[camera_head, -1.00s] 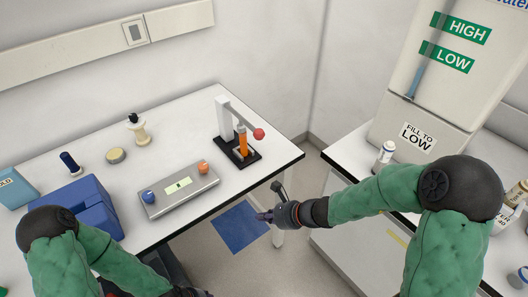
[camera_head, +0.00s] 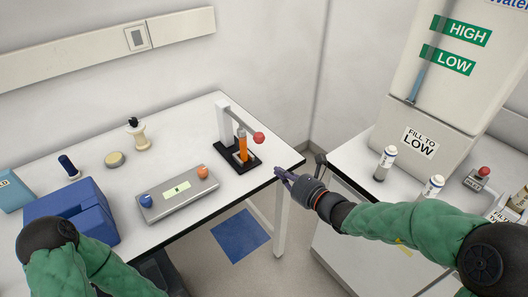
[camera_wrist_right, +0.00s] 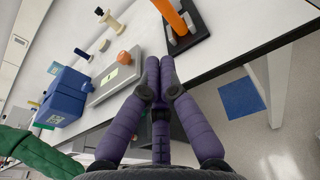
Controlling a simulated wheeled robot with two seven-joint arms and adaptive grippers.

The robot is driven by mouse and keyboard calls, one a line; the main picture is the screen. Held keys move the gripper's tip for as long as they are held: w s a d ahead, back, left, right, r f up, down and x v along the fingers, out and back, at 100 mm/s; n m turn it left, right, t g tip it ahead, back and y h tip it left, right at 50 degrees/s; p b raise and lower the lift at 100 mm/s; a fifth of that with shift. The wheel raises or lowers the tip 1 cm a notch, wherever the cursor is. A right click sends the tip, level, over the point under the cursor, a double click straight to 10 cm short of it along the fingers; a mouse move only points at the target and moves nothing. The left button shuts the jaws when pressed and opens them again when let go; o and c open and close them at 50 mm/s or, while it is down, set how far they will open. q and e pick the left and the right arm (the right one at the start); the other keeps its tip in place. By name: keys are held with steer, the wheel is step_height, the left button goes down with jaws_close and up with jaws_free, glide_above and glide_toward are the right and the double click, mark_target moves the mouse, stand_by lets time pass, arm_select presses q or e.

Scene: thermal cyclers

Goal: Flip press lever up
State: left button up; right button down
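The press (camera_head: 224,124) stands near the right corner of the left table, with a white column on a black base. Its lever (camera_head: 243,122) slopes down to the right from the column top and ends in a red ball (camera_head: 259,138). An orange upright part (camera_head: 242,145) stands under the lever. In the right wrist view the orange part (camera_wrist_right: 173,15) and base show at the top; the red ball is not in view there. My right gripper (camera_head: 279,173) is below and right of the ball, at the table edge, apart from the press. Its purple fingertips (camera_wrist_right: 159,62) are together, with nothing between them. My left gripper is out of view.
A grey device (camera_head: 178,193) with blue and orange knobs lies left of the press. A blue box (camera_head: 72,209) is further left. White bottles (camera_head: 385,163) stand on the right counter. A floor gap separates the tables.

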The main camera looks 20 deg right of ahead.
steer(key=b+x, duration=0.3)
steer(key=x, duration=0.7)
steer(key=shift+s+d+r, duration=0.1)
steer(key=shift+d+r, duration=0.05)
steer(key=shift+r, duration=0.85)
steer(key=shift+s+d+r, duration=0.1)
steer(key=shift+d+r, duration=0.05)
steer(key=shift+r, duration=0.85)
steer(key=shift+r, duration=0.1)
step_height(320, 180, up, 10)
steer(key=g+p, duration=0.2)
steer(key=p, duration=0.8)
steer(key=g+h+p, duration=0.1)
steer(key=g+p, duration=0.1)
steer(key=p, duration=0.7)
steer(key=shift+w+a+f+h+p, duration=0.1)
steer(key=shift+w+f+h+p, duration=0.1)
steer(key=shift+h+p, duration=0.15)
steer(key=shift+w+r+p, duration=0.1)
steer(key=shift+r+p, duration=0.05)
steer(key=shift+p, duration=0.45)
steer(key=shift+r, duration=0.1)
